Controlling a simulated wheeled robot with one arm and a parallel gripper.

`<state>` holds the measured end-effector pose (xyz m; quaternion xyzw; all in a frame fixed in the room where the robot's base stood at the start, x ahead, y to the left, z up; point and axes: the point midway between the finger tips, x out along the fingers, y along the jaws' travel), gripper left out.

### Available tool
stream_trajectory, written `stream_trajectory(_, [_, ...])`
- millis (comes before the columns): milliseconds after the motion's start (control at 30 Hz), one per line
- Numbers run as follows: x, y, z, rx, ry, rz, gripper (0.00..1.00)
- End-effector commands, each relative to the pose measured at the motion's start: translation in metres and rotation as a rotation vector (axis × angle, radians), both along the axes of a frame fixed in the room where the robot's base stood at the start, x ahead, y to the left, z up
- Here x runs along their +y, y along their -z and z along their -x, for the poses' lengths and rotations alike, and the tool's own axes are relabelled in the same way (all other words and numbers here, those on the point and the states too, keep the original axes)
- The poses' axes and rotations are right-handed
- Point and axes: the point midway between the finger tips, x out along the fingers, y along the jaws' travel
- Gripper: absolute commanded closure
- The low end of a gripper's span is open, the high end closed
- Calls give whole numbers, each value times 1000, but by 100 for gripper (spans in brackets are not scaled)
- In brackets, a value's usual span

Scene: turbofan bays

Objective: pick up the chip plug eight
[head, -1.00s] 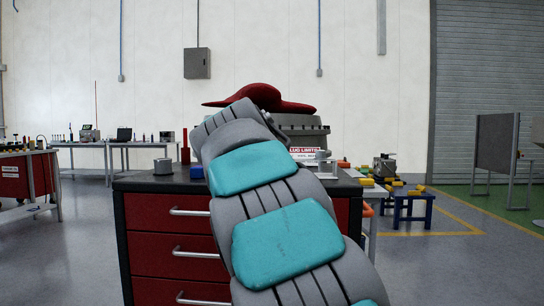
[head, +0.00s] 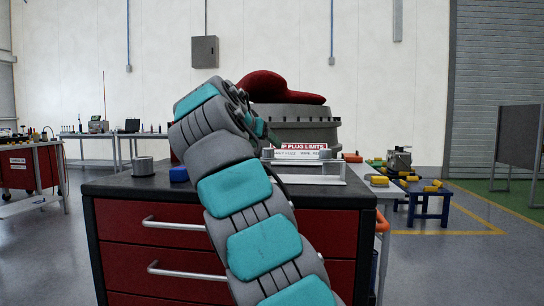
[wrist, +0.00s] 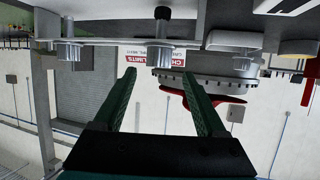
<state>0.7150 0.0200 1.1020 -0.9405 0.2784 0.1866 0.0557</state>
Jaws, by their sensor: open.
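In the wrist view, which is upside down, my gripper (wrist: 158,76) is open, its two green fingers apart with nothing between them. I cannot tell which is chip plug eight. In the head view, a clear-grey rack (head: 303,179) stands on the cart before a red-and-white plug limits sign (head: 300,147).
The dark cart top (head: 125,185) holds a grey cylinder (head: 143,166) and a blue block (head: 178,174) at left. A grey engine casing (head: 300,120) with a red cover (head: 262,84) stands behind. A blue stand (head: 420,195) is at right.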

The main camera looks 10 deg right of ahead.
Motion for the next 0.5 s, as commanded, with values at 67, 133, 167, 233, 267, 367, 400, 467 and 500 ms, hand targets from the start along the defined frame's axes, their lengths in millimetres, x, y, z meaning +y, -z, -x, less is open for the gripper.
stream_trajectory(67, [-5, 4, -7, 3, 2, -1, 26])
stream_trajectory(133, [-8, 7, -11, 2, 2, 0, 26])
stream_trajectory(167, [-9, 8, -12, 2, 1, 0, 26])
stream_trajectory(233, [-11, 10, -15, 2, 1, 1, 26])
stream_trajectory(267, [-12, 11, -17, 2, 1, 1, 26])
stream_trajectory(367, [-19, 18, -25, 2, 1, 1, 26])
stream_trajectory(400, [-22, 22, -29, 2, 1, 2, 26])
stream_trajectory(467, [-27, 27, -36, 4, 1, 1, 26])
stream_trajectory(500, [-30, 28, -40, 5, 1, 0, 26])
